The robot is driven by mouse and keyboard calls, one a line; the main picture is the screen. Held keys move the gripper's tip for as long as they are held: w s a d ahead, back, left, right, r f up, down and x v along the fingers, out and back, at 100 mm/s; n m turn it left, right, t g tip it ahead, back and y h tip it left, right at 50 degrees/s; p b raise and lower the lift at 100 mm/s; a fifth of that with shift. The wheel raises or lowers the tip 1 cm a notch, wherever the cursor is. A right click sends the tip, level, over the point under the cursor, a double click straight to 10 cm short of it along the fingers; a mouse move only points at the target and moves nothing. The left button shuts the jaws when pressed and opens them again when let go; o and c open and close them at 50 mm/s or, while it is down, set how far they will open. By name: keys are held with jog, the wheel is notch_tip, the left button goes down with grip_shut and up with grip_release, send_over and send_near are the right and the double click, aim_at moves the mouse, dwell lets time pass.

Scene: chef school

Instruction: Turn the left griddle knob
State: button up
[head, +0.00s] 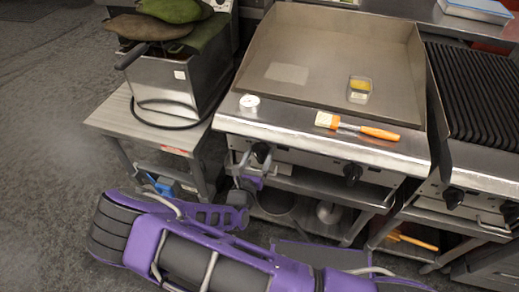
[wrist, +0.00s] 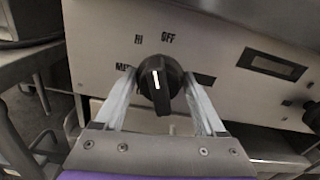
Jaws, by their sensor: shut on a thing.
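The left griddle knob (head: 261,152) is black and round, on the front panel at the left below the griddle plate. In the wrist view the knob (wrist: 160,83) has a white line pointing nearly straight up, with OFF printed up and to the right and HI up and to the left. My gripper (head: 254,167) is at this knob from the front. In the wrist view my gripper (wrist: 160,75) has one finger on each side of the knob and is shut on it.
A right griddle knob (head: 352,174) sits further along the panel. A fryer (head: 165,86) stands on a low table at left; a ridged grill (head: 475,95) is at right.

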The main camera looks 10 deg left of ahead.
jog(key=shift+n+p, duration=0.6)
jog(key=shift+n, duration=0.9)
jog(key=o, duration=1.1)
jog(key=shift+c, duration=0.2)
jog(key=s+a, duration=0.2)
jog(key=s, duration=1.5)
jog(key=shift+s+a, duration=0.2)
jog(key=shift+a, duration=0.05)
